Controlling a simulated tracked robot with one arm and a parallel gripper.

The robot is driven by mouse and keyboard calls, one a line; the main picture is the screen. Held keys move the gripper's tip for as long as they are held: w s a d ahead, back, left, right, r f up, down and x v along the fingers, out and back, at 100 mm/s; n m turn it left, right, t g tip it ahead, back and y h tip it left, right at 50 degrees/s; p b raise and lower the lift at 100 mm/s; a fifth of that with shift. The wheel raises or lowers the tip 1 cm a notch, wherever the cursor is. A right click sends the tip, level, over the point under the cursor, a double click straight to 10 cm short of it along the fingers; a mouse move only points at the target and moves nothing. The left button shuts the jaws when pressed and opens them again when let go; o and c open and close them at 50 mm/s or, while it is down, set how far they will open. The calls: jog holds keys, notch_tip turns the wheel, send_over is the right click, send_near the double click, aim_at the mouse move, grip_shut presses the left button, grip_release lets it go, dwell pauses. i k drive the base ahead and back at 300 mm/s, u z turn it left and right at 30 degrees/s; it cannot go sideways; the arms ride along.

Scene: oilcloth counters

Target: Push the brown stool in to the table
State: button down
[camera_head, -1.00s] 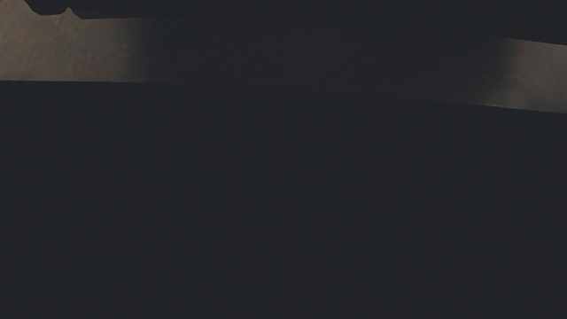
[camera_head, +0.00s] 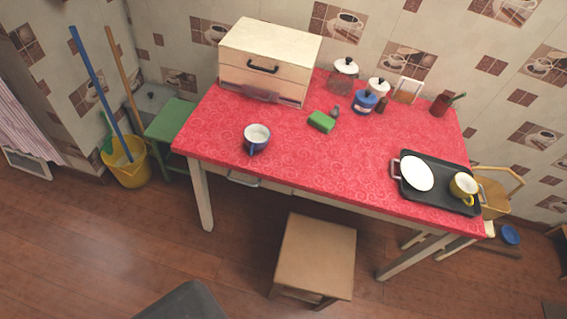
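The brown stool (camera_head: 315,256) stands on the wooden floor in front of the table's near side. Its square seat lies just below the table's front edge in the picture, with its far edge close to the table and most of the seat out in the open. The table (camera_head: 360,147) has a red patterned oilcloth, pale legs and a drawer handle at the front. A dark grey shape (camera_head: 186,302) shows at the bottom edge, left of the stool; I cannot tell what it is. My gripper is not in view.
A yellow bucket (camera_head: 128,165) with long handles and a green stool (camera_head: 171,119) stand left of the table. A wooden chair (camera_head: 497,203) is at its right. A black tray (camera_head: 436,199), a blue mug (camera_head: 256,139) and a bread box (camera_head: 269,57) are on the table.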

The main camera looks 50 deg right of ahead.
aim_at(317, 256)
jog(key=u, duration=1.05)
jog(key=k, duration=1.55)
jog(key=z, duration=2.1)
